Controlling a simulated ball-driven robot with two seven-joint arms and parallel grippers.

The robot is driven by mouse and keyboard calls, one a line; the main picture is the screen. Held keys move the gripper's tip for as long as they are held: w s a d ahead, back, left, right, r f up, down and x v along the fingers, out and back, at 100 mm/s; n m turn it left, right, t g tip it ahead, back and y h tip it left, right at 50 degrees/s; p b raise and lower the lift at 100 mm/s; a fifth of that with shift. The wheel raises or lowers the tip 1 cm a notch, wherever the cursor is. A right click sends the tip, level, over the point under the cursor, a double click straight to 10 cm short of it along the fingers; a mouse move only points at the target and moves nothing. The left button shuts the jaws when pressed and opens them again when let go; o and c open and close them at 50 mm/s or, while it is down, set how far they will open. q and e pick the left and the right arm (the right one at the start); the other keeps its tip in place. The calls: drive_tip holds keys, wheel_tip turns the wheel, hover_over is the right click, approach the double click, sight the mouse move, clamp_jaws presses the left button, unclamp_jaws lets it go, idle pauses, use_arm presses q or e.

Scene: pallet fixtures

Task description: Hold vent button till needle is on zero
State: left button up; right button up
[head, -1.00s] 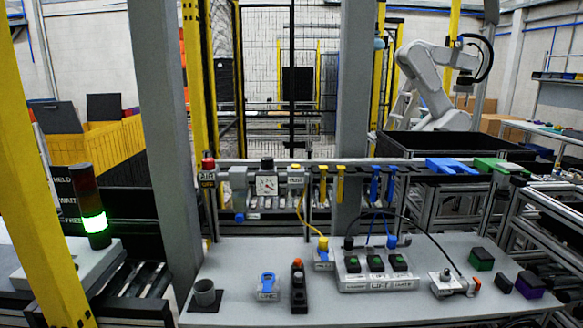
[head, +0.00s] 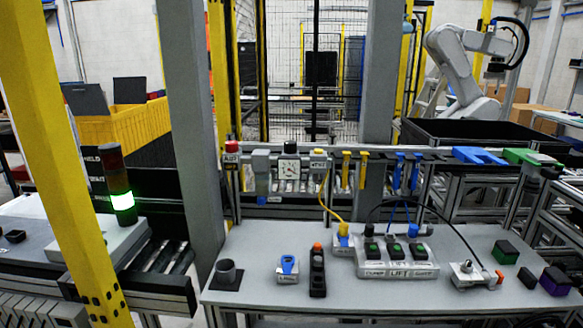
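The white square gauge (head: 289,172) hangs on the rail behind the bench. It has a dark needle, but the picture is too small to read the needle's position. To its right is a grey box with a yellow button on top, the vent button (head: 318,153); its label is hard to read. To the gauge's left is a box with a red knob (head: 231,147). Nothing touches the gauge or the button. Neither of my grippers is in view.
Yellow and blue cables run up to the rail. A yellow post (head: 60,170) and a grey post (head: 190,120) stand at the left.

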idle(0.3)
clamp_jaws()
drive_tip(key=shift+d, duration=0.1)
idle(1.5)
